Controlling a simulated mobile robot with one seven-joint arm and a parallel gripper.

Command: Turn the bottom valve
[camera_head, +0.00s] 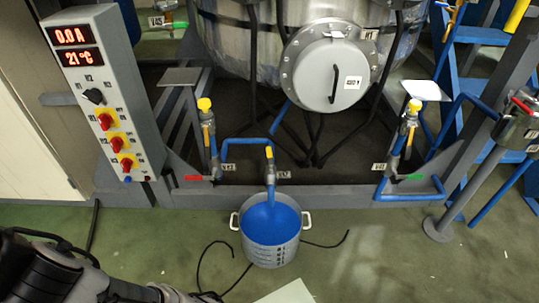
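A small valve with a yellow handle (269,152) sits at the bottom middle of the frame. It is on a blue pipe (270,178) that points down into a grey pot (270,248). The handle stands upright, roughly in line with the pipe. Two more valves are at the sides, with a red handle (194,178) at left and a green handle (410,177) at right. Parts of my dark arm show at the lower left, apart from the valves. I cannot make out my gripper's fingers.
A large metal vessel with a round hatch (331,75) stands behind. A control panel (102,100) is at left. A white sheet (287,292) and black cables lie near the pot. The green floor (400,255) at right is mostly clear.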

